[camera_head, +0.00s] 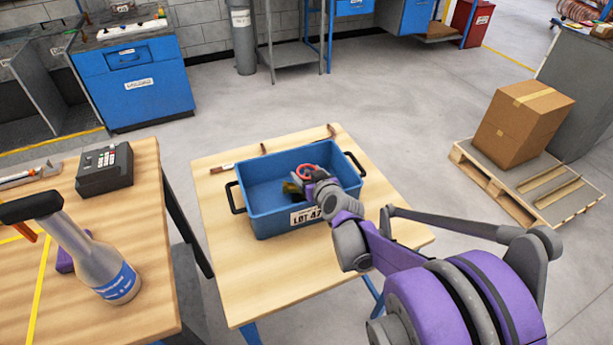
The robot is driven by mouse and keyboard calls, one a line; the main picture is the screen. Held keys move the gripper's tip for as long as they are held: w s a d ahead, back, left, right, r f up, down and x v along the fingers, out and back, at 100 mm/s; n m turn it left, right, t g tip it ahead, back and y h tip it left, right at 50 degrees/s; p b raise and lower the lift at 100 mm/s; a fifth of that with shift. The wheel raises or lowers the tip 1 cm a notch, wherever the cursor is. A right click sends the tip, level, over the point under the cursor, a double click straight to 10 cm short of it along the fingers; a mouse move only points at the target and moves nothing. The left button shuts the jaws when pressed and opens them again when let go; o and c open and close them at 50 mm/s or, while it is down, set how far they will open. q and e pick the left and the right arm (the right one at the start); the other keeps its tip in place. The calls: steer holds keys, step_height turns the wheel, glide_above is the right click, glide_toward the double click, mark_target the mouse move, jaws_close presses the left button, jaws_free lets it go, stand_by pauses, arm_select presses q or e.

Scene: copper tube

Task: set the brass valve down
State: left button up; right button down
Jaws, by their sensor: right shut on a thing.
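The brass valve (291,187) shows as a small yellowish body with a red ring handle (304,171) beside it. It is inside the outline of the blue bin (262,220), toward its right half. My right gripper (300,184) reaches in over the bin's front right wall and is shut on the valve. The gripper hides part of the valve, and I cannot tell whether the valve touches the bin floor. The bin stands on a light wooden table (270,285), with black handles and a white "LOT" label. My left gripper is not in view.
Small copper-coloured pieces (264,149) lie along the table's back edge. A second wooden table (130,190) at left holds a dark device (105,168) and a grey bottle-like tool (95,262). A pallet (555,192) with a carton (522,122) is at right. The bin's left half looks empty.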

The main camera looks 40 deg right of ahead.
steer(key=shift+f, duration=0.1)
jaws_free()
steer(key=shift+s+a+r, duration=0.1)
steer(key=shift+s+r, duration=0.1)
steer(key=shift+r, duration=0.1)
steer(key=p+v, duration=0.4)
steer(key=v, duration=0.7)
steer(key=shift+s, duration=0.3)
